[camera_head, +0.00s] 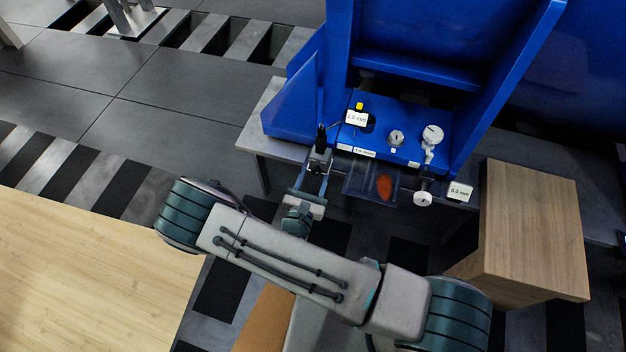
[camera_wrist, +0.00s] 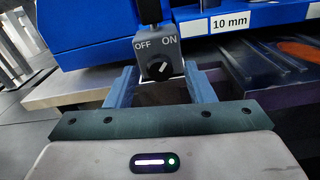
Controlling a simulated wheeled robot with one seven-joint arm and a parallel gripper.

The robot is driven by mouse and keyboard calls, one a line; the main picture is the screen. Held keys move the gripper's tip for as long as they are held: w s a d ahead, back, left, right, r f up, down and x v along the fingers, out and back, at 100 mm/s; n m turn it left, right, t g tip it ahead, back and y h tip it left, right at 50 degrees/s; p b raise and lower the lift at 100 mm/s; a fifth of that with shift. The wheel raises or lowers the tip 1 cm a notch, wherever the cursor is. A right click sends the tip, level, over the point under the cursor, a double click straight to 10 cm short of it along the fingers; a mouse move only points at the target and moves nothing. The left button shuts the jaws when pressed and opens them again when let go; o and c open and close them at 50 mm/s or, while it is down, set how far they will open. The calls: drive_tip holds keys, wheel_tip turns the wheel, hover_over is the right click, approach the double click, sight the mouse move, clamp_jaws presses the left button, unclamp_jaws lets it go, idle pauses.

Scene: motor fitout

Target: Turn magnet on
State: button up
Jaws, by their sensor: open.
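The magnet switch is a small grey box (camera_wrist: 158,58) with OFF and ON printed on it and a black round knob (camera_wrist: 157,69) below the words. The knob's white mark appears to lean up and right, toward ON. My gripper (camera_wrist: 160,84) is open, with one finger on each side of the box's lower part. I cannot tell whether the fingers touch it. In the head view my gripper (camera_head: 312,184) is at the front edge of the blue machine (camera_head: 290,118), and the switch there is small and partly hidden.
The machine's front has a "10 mm" label (camera_wrist: 230,23), white knobs (camera_head: 432,134) and a clear guard with an orange patch (camera_head: 385,186). A wooden block (camera_head: 530,230) stands to the right. A grey bench edge (camera_head: 262,142) lies under the machine. Floor is open at the left.

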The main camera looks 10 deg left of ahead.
drive_tip(key=shift+c, duration=0.3)
drive_tip(key=c, duration=1)
drive_tip(key=shift+o, duration=0.3)
drive_tip(key=shift+n+p, duration=0.3)
drive_tip(key=shift+p, duration=0.05)
drive_tip(key=n+p, duration=0.1)
drive_tip(key=n, duration=0.1)
drive_tip(key=shift+r+n+p, duration=0.1)
drive_tip(key=shift+n+p, duration=0.3)
drive_tip(key=n+p, duration=0.2)
drive_tip(key=n, duration=0.2)
drive_tip(key=shift+n, duration=0.3)
drive_tip(key=n+p, duration=0.1)
drive_tip(key=n, duration=0.3)
drive_tip(key=shift+n, duration=0.3)
drive_tip(key=shift+n+p, duration=0.3)
drive_tip(key=shift+n, duration=1.8)
